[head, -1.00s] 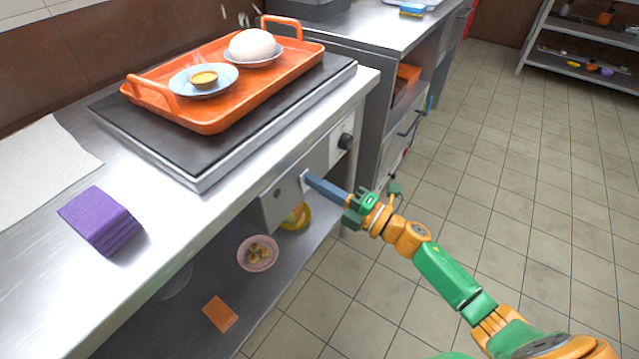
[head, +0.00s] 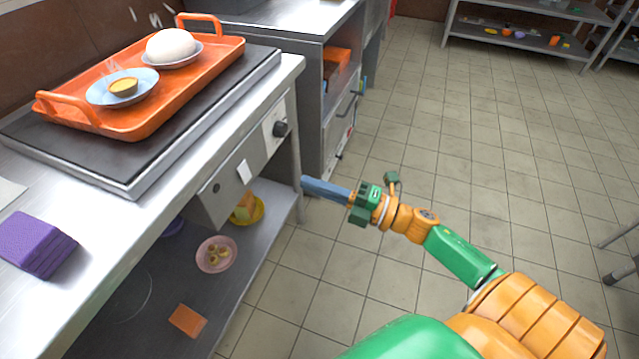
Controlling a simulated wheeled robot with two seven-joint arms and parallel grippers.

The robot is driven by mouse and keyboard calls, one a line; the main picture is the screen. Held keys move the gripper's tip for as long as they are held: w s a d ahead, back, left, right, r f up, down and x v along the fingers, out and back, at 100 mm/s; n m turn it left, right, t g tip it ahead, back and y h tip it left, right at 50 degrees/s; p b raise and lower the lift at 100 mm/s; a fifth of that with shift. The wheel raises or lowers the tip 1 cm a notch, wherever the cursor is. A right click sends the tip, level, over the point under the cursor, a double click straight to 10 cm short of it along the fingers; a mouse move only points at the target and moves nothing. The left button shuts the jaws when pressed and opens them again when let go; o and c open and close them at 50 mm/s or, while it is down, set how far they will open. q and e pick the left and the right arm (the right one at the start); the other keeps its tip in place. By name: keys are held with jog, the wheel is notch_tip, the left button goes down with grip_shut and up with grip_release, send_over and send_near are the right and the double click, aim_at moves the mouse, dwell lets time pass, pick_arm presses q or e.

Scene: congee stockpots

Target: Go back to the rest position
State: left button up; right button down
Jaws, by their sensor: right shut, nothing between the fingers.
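My right gripper (head: 306,186) is shut and empty, held out over the floor just right of the counter's front. Its fingertips point left, toward the front panel with a small white switch plate (head: 244,172) and a dark knob (head: 280,129), and are apart from them. My right arm comes in from the lower right. My left gripper is not in view.
An orange tray (head: 150,124) with a bun on a plate and a small bowl on a saucer sits on the dark hot plate (head: 90,160). A purple block (head: 36,243) lies at left. A pink bowl (head: 216,254) stands on the lower shelf.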

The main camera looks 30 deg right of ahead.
jog(key=shift+s+d, duration=0.25)
jog(key=shift+s, duration=0.05)
jog(key=s+d+f+m+g+h, duration=0.1)
jog(key=d+f+m+h, duration=0.3)
jog(key=f, duration=0.4)
jog(key=s+d+f+m+g+h, duration=0.1)
jog(key=s+f+m+h, duration=0.15)
jog(key=f+m, duration=0.45)
jog(key=s+d+f+m+g+h, duration=0.1)
jog(key=d+f+m+h, duration=0.3)
jog(key=f, duration=0.6)
jog(key=s+a+f+m+g+h, duration=0.2)
jog(key=s+a+f+m+g, duration=0.25)
jog(key=s+f, duration=0.6)
jog(key=s+a+f+m+g, duration=0.2)
jog(key=s+a+f+g, duration=0.15)
jog(key=s, duration=0.55)
jog(key=s+a+f+m+g, duration=0.2)
jog(key=s+a+f+g, duration=0.15)
jog(key=s, duration=0.55)
notch_tip(320, 180, up, 19)
jog(key=w+p, duration=0.1)
jog(key=p, duration=1.8)
jog(key=shift+d+p, duration=0.2)
jog(key=shift+p, duration=0.1)
